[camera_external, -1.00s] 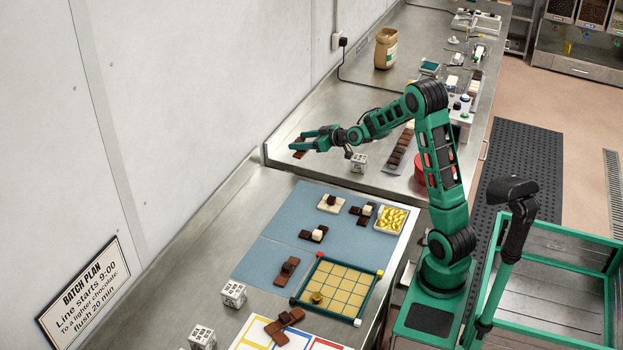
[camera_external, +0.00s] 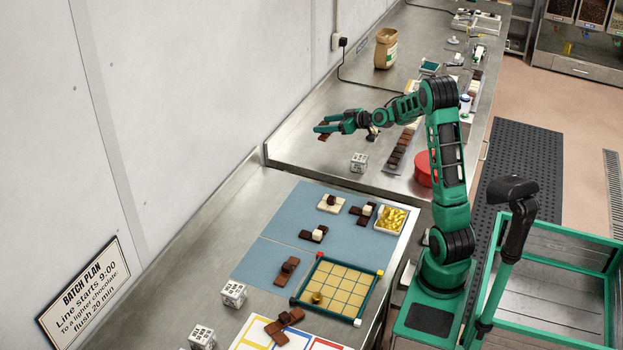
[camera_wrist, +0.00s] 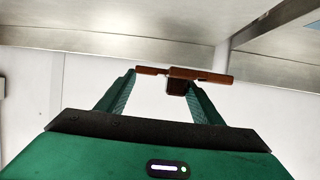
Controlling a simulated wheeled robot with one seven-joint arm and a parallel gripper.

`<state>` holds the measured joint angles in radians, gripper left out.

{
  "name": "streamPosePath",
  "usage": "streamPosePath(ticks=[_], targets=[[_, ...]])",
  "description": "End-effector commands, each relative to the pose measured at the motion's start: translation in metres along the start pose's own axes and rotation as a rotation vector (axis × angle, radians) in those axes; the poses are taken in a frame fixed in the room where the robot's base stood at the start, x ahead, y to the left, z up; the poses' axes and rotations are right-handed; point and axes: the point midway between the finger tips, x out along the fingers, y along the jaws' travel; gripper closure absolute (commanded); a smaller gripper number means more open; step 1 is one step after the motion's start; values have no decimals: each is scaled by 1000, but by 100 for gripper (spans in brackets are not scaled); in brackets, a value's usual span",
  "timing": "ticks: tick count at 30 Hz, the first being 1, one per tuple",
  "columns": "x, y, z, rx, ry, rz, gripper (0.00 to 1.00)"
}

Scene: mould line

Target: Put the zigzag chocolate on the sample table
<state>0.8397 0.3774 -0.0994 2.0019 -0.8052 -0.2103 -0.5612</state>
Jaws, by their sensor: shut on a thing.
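My gripper (camera_external: 321,130) is shut on a brown chocolate piece (camera_external: 324,137) and holds it above the far steel bench, near the wall. In the wrist view the chocolate (camera_wrist: 205,75) sits at the fingertips as a flat brown bar with a darker block beneath it. Its full outline is foreshortened, so I cannot confirm a zigzag shape. Other chocolate pieces lie on the blue mat (camera_external: 265,222): a brown one (camera_external: 287,271), a dark one with a pale block (camera_external: 314,234), a pale one (camera_external: 331,204) and another dark one (camera_external: 362,214). I cannot tell which surface is the sample table.
A white marked cube (camera_external: 359,162) and a row of brown pieces (camera_external: 399,150) stand on the far bench by a red round container (camera_external: 423,170). A gridded tray (camera_external: 335,288) and a yellow-filled tray (camera_external: 391,219) are on the near bench. A raised ledge (camera_external: 345,183) separates the benches.

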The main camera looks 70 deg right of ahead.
Motion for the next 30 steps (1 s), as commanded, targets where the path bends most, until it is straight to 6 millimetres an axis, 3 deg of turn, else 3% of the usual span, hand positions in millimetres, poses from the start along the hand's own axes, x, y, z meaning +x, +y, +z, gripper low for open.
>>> streamPosePath(ticks=[9, 15, 22, 30], targets=[[18, 65, 36, 3, -1, 2, 63], [26, 94, 50, 1, 0, 1, 63], [30, 102, 59, 1, -1, 0, 63], [42, 102, 88, 3, -1, 0, 63]])
